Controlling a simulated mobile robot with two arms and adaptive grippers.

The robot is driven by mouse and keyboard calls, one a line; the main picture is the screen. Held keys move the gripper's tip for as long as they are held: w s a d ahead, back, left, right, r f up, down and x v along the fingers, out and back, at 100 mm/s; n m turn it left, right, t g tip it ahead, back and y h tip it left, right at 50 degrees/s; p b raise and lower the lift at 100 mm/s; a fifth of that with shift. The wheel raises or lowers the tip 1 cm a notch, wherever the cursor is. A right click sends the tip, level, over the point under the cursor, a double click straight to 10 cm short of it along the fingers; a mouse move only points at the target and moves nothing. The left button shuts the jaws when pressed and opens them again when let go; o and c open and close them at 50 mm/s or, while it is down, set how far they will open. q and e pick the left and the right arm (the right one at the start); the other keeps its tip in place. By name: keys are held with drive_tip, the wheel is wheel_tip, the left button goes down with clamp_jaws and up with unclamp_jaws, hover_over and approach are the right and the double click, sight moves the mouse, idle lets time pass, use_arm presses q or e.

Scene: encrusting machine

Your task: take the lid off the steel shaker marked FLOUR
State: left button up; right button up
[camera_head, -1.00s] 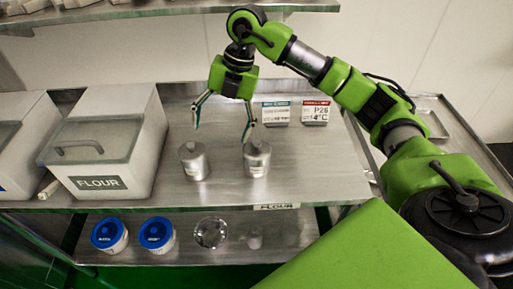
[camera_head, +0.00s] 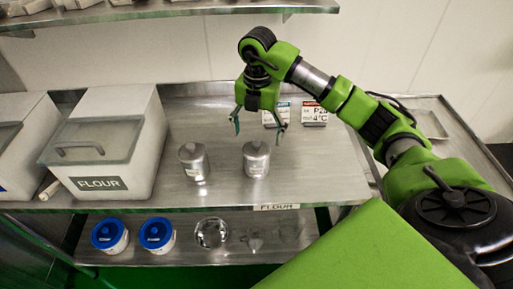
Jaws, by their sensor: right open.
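Two small steel shakers stand upright on the steel shelf, a left one (camera_head: 195,164) and a right one (camera_head: 256,161). Each has a top with a small knob, and both tops are on. Their own markings are too small to read. A FLOUR label (camera_head: 277,207) sits on the shelf's front edge near the right shaker. My right gripper (camera_head: 259,134) is open and empty, its fingers spread and pointing down. In the picture its fingertips are just above the right shaker, apart from it; the depth between them is hard to tell. My left gripper is not in view.
A large bin (camera_head: 112,140) with a clear lid and FLOUR label stands left of the shakers. Small sign cards (camera_head: 314,113) stand behind. Blue-lidded tubs (camera_head: 157,234) and a round clear container (camera_head: 211,232) are on the lower shelf. The shelf right of the shakers is clear.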

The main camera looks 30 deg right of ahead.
sight(256, 143)
drive_tip(key=f+p, duration=0.2)
drive_tip(key=f, duration=0.1)
drive_tip(key=shift+a+f, duration=0.2)
drive_tip(key=shift+f, duration=0.7)
drive_tip(key=c, duration=1.2)
drive_tip(key=shift+o, duration=0.2)
drive_tip(key=shift+r, duration=0.1)
